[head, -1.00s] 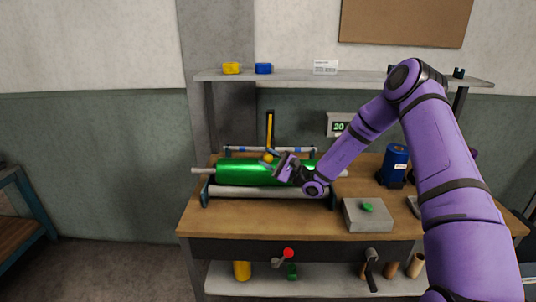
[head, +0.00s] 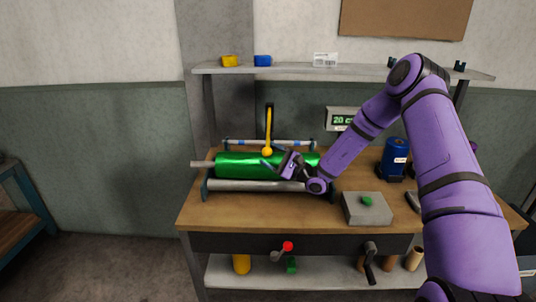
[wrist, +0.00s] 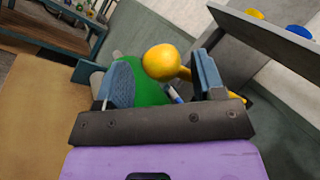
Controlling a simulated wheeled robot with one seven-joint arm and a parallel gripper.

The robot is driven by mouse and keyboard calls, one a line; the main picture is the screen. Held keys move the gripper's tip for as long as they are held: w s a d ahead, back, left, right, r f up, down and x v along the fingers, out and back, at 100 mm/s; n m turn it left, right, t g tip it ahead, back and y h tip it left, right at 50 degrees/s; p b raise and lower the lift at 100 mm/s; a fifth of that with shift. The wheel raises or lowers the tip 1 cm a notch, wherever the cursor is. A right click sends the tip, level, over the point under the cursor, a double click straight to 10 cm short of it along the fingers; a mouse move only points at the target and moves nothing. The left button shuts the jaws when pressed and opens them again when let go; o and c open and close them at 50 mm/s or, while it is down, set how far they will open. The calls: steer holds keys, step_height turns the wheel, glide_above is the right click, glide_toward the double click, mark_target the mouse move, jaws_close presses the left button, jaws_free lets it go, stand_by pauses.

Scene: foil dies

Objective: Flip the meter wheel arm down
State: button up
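The meter wheel arm (head: 269,126) is a slim yellow bar standing upright behind the green foil roll (head: 232,165), with a yellow ball (head: 267,152) at its lower end. In the wrist view the ball (wrist: 161,62) shows between and slightly beyond the fingertips, with a gap on each side. The green roll (wrist: 150,92) lies behind it. My gripper (head: 271,157) is open, close to the ball, with its fingers pointing left over the roll. I cannot tell whether either finger touches the ball.
A grey roller (head: 250,186) lies in front of the green roll. A grey box with a green button (head: 367,209), a blue canister (head: 396,155) and a green-digit display (head: 340,119) are to the right. A shelf (head: 300,70) hangs above the bench.

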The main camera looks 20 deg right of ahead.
steer(key=v, duration=0.9)
steer(key=shift+d+f, duration=0.2)
steer(key=shift+d, duration=0.05)
steer(key=shift+s, duration=0.1)
steer(key=s+a+r+n+g+h, duration=0.3)
steer(key=s+a+r+n+g, duration=0.25)
steer(key=s+r+g, duration=0.2)
steer(key=s+a+r+n+g+h, duration=0.35)
steer(key=s+r+n+g, duration=0.3)
steer(key=s+r, duration=0.25)
steer(key=s+d+r+n+t+h, duration=0.1)
steer(key=s+d+r+t+h, duration=0.1)
steer(key=s+r+h, duration=0.2)
steer(key=s+d+r+n+t+h, duration=0.1)
steer(key=s+d+r+t+h, duration=0.1)
steer(key=s, duration=0.9)
steer(key=s+d+r+t+h, duration=0.2)
steer(key=s+d+r+h, duration=0.2)
steer(key=s+r+h, duration=0.2)
steer(key=shift+s+r+n+t, duration=0.3)
steer(key=shift+s+n, duration=0.1)
steer(key=shift+s, duration=0.35)
steer(key=shift+d, duration=0.1)
